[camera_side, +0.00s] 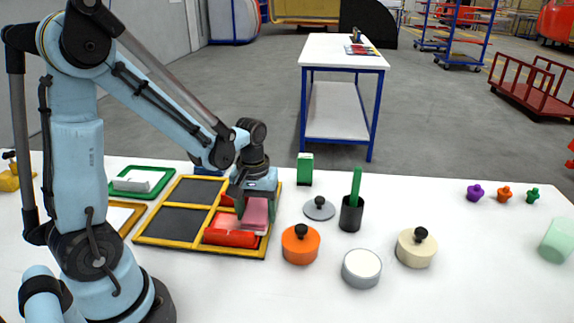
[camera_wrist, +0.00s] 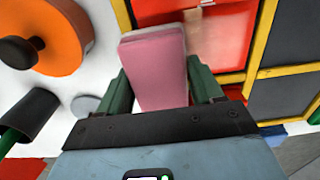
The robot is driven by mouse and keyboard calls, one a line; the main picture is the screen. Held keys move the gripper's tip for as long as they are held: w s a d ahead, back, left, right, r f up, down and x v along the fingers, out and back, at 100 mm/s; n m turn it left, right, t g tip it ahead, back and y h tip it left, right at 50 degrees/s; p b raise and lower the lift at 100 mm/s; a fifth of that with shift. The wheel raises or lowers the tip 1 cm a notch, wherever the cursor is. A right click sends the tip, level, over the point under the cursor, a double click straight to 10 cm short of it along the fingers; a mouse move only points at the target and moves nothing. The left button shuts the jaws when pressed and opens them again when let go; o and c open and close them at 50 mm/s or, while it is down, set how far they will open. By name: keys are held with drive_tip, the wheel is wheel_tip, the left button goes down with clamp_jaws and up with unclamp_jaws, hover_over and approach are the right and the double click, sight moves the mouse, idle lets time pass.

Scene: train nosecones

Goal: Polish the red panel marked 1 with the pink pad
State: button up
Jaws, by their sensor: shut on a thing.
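My gripper (camera_side: 256,206) is shut on the pink pad (camera_side: 257,214), which also shows between the green fingers in the wrist view (camera_wrist: 157,70). The pad is over the right-hand, near part of a yellow-framed board (camera_side: 150,242). A red panel (camera_side: 230,238) lies there, partly covered by the pad and gripper; red surface also shows beside the pad in the wrist view (camera_wrist: 238,35). A pale, hazy patch (camera_wrist: 222,42) covers part of that red. I cannot read a number 1, or tell whether the pad touches the panel.
Dark panels (camera_side: 180,222) fill the board's left side. An orange lidded pot (camera_side: 300,245), grey tin (camera_side: 361,268), cream pot (camera_side: 416,248) and black cup (camera_side: 351,215) with a green stick stand to the right. A green tray (camera_side: 120,192) lies behind left. The table's right middle is clear.

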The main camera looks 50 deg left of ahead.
sight(222, 219)
drive_tip(key=shift+s+a+f, duration=0.15)
drive_tip(key=shift+s+a, duration=3.4)
drive_tip(key=shift+w+d, duration=0.55)
drive_tip(key=shift+w, duration=0.05)
drive_tip(key=shift+w+d+f, duration=0.1)
drive_tip(key=shift+w+d, duration=1.2)
drive_tip(key=shift+d, duration=0.05)
drive_tip(key=shift+w+d+r, duration=0.2)
drive_tip(key=shift+w+d, duration=0.05)
drive_tip(key=shift+d, duration=0.05)
drive_tip(key=shift+w+d+f, duration=0.15)
drive_tip(key=shift+w+d, duration=0.1)
drive_tip(key=shift+w, duration=0.05)
drive_tip(key=shift+w+d, duration=0.75)
drive_tip(key=shift+w, duration=0.05)
drive_tip(key=shift+w+d, duration=0.25)
drive_tip(key=shift+d, duration=0.05)
drive_tip(key=shift+w+d+r, duration=0.15)
drive_tip(key=shift+d+r, duration=0.05)
drive_tip(key=shift+r, duration=0.35)
drive_tip(key=shift+w+d+r, duration=0.1)
drive_tip(key=shift+d+r, duration=0.05)
drive_tip(key=shift+r, duration=3.35)
